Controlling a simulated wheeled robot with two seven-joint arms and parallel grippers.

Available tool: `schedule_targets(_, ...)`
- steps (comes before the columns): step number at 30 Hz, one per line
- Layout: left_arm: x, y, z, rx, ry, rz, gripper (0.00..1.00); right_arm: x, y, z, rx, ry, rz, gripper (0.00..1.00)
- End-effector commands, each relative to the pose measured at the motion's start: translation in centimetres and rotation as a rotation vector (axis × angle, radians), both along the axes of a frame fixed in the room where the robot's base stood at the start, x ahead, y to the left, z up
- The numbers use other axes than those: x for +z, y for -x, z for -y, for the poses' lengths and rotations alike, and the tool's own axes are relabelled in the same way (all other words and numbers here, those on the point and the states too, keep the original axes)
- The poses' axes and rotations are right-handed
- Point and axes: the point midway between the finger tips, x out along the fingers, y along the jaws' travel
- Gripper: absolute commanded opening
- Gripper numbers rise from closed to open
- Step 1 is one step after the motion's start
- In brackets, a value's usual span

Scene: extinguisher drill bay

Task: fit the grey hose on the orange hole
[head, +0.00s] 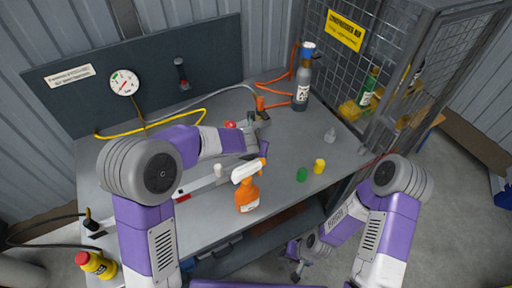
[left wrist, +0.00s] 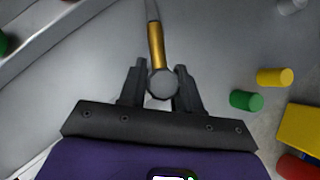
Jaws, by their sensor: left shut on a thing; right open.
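The grey hose (head: 238,90) runs across the back of the bench to my left gripper (head: 259,117). In the left wrist view, the hose (left wrist: 152,10) leads to a gold-orange sleeve (left wrist: 156,45) with a dark faceted end. My left gripper (left wrist: 161,85) is shut on this hose end, its fingers on either side. In the head view an orange upright piece (head: 260,103) stands just beside the left gripper. I cannot make out an orange hole for certain. My right gripper (head: 297,268) is open and empty, low in front of the bench.
An orange spray bottle (head: 248,193) stands near the front. A gauge (head: 124,82) and yellow hose (head: 165,122) are at left.

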Motion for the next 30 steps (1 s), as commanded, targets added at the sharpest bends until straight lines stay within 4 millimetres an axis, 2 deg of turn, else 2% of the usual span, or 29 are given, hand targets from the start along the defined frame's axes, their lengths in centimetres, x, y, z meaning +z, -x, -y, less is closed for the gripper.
schedule_targets(8, 0.0, 0.0, 0.0, -0.001, 0.000, 0.001, 0.01, -0.1, 0.0, 0.0, 0.000, 0.000, 0.000, 0.43)
schedule_targets(30, -2.2, 0.0, 0.0, -0.001, -0.004, 0.002, 0.01, -2.0, 0.0, 0.0, 0.000, 0.000, 0.000, 0.43)
